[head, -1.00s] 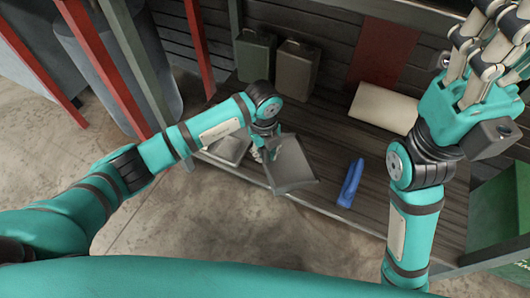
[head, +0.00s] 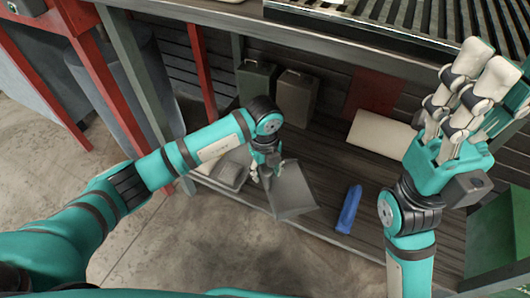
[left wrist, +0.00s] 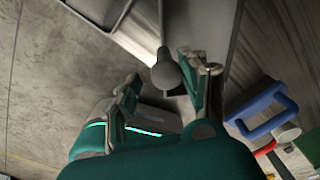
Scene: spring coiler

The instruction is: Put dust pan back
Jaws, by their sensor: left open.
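The grey dust pan (head: 290,190) is at the front edge of the low wooden shelf, tilted, its wide end toward the lower right. My left gripper (head: 266,166) is at its handle end. In the left wrist view, the rounded grey handle end (left wrist: 168,74) shows between the spread fingers of my left gripper (left wrist: 168,90), which is open. I cannot tell whether a finger touches the handle. My right gripper (head: 463,95) is raised at the upper right, away from the pan, with its fingers extended; its opening is unclear.
A blue handled item (head: 348,208) lies right of the pan and shows in the left wrist view (left wrist: 262,108). A grey tray (head: 229,174) is left. A red post (head: 198,60) stands left.

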